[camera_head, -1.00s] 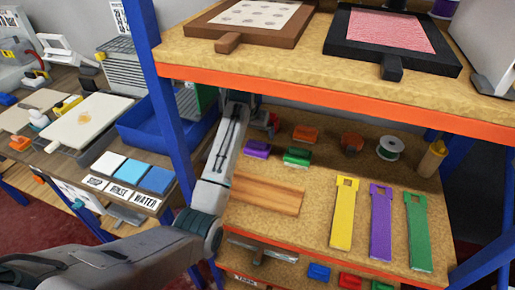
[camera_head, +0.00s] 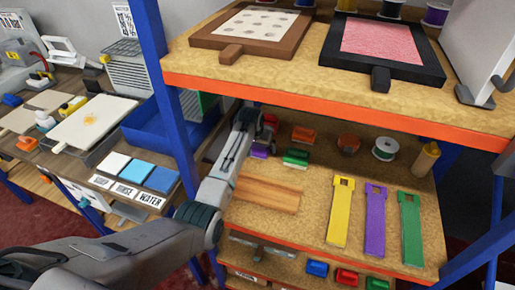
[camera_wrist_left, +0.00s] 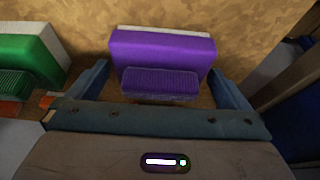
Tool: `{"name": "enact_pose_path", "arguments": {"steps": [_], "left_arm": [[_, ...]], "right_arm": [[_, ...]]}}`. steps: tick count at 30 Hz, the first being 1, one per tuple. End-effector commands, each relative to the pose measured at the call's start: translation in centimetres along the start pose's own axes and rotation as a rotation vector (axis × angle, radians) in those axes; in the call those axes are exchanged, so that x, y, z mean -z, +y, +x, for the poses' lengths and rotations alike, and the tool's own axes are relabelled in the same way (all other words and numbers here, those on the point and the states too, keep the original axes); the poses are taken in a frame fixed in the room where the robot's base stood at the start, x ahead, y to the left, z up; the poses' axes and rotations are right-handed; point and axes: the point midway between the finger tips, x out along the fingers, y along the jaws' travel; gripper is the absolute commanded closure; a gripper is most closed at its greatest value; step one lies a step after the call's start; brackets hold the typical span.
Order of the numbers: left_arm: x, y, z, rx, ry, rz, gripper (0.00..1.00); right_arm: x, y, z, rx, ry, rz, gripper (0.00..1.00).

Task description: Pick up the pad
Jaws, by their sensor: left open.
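A purple pad (camera_head: 259,152) with a pale edge and a ribbed purple grip lies on the middle shelf, partly hidden by my left arm in the head view. In the left wrist view the purple pad (camera_wrist_left: 162,48) sits straight ahead. My left gripper (camera_wrist_left: 160,73) is open, with one finger on each side of the ribbed grip and a gap showing at each side. In the head view my left gripper (camera_head: 250,115) is small and partly hidden under the upper shelf. A green pad (camera_head: 296,156) lies to the right; it also shows in the left wrist view (camera_wrist_left: 25,55).
The upper shelf's orange front edge (camera_head: 300,99) overhangs my arm. A blue post (camera_head: 165,90) stands left of it. Orange pads (camera_head: 304,134), a white spool (camera_head: 384,149) and yellow, purple and green strips (camera_head: 340,215) occupy the shelf. A wooden board (camera_head: 265,193) lies in front.

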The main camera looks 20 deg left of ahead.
Motion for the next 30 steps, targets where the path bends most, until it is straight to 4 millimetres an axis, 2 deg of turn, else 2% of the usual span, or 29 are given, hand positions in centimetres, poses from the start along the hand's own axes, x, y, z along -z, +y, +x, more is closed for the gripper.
{"name": "enact_pose_path", "arguments": {"steps": [3,7,14,24,30], "left_arm": [[0.0,0.0,0.1,0.000,0.001,0.000,0.00],[0.0,0.0,0.1,0.000,0.001,0.000,0.00],[0.0,0.0,0.1,0.000,0.001,0.000,0.45],[0.2,0.0,-0.2,0.000,0.002,0.000,0.45],[1.1,0.0,-2.0,0.000,0.007,0.000,0.45]], "right_arm": [[-1.0,-0.2,-0.1,0.002,-0.013,0.000,0.64],[-1.4,-0.1,-0.1,0.001,-0.018,0.000,0.64],[-1.1,0.4,-0.1,-0.004,-0.015,-0.003,0.64],[-0.8,0.8,0.2,-0.008,-0.010,-0.004,0.64],[-0.9,0.7,1.5,-0.008,-0.010,-0.004,0.64]]}}
